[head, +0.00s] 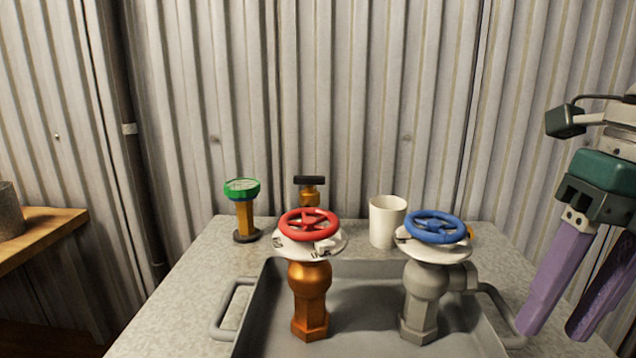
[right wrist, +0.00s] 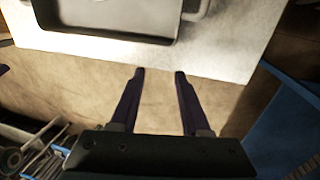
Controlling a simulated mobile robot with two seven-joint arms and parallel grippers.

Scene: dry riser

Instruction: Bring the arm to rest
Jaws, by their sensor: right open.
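My right gripper (head: 552,335) hangs at the right of the head view, its two purple fingers pointing down and apart. It is open and empty. The right wrist view also shows the right gripper (right wrist: 159,73), with bare floor between the fingers and the table edge just beyond the tips. A red handwheel (head: 310,222) sits on a copper-coloured valve (head: 310,290) in the tray. A blue handwheel (head: 436,227) sits on a grey valve (head: 421,295) to its right. My left gripper is not in view.
The grey tray (head: 365,268) lies on a pale table (head: 190,290). A white cup (head: 387,221) and a green-topped gauge (head: 242,205) stand behind it. A wooden shelf (head: 45,238) is at left. Corrugated wall (head: 350,100) closes the back.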

